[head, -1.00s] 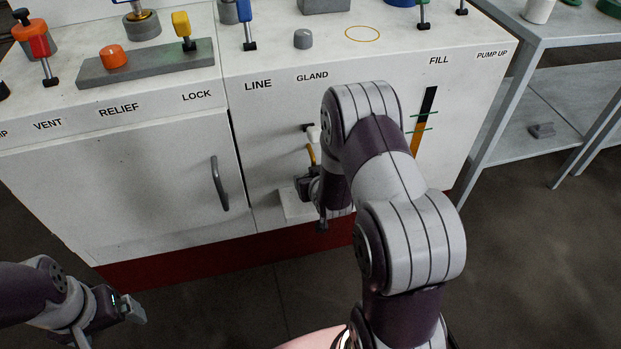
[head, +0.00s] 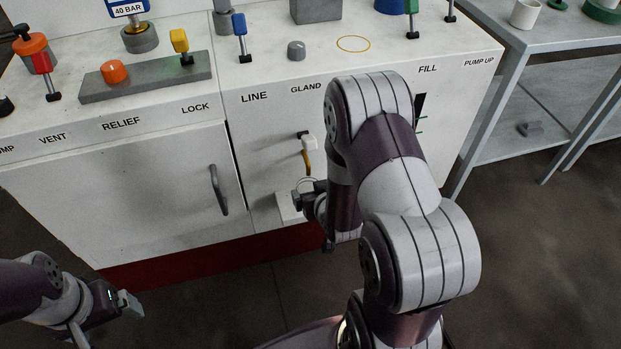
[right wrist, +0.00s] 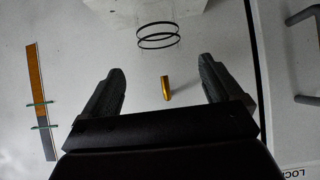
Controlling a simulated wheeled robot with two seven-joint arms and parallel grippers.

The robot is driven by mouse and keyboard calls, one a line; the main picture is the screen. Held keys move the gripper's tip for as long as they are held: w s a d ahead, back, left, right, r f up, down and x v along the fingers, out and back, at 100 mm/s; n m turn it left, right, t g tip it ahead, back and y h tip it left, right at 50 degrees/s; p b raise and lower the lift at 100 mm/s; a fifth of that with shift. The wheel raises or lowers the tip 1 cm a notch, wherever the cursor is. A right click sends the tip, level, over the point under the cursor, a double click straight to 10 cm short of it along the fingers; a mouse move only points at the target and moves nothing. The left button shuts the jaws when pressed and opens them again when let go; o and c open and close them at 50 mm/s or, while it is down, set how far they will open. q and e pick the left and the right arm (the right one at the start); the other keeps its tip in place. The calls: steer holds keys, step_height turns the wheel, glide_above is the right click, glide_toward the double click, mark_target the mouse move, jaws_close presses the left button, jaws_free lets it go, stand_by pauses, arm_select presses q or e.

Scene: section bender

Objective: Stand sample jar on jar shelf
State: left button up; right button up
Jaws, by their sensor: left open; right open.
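The sample jar (right wrist: 158,36) is clear and shows mainly as two thin dark rings in the right wrist view; a faint ring of it (head: 307,183) shows in the head view. It appears to stand upright on the white jar shelf (head: 288,208), which juts from the cabinet front; its base contact is unclear. The shelf also shows at the top of the right wrist view (right wrist: 110,8). My right gripper (right wrist: 162,75) is open and empty, with the jar beyond its fingertips, apart from them. My left gripper (head: 105,322) is open and empty, low at left, away from the cabinet.
An amber spout (head: 306,162) under a white tap (head: 308,142) is above the jar; it also shows between my right fingers (right wrist: 166,88). A door handle (head: 218,190) juts out left of the shelf. A grey table (head: 540,40) stands at right.

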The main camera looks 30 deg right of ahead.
steer(key=s+a+r+n+g+y, duration=0.2)
steer(key=s+a+r+n+g, duration=0.1)
steer(key=s+a+r+g, duration=0.5)
steer(key=s+a+r, duration=0.2)
steer(key=s, duration=0.2)
steer(key=shift+r+g+y, duration=0.3)
steer(key=shift+g, duration=0.1)
steer(key=shift+a, duration=0.1)
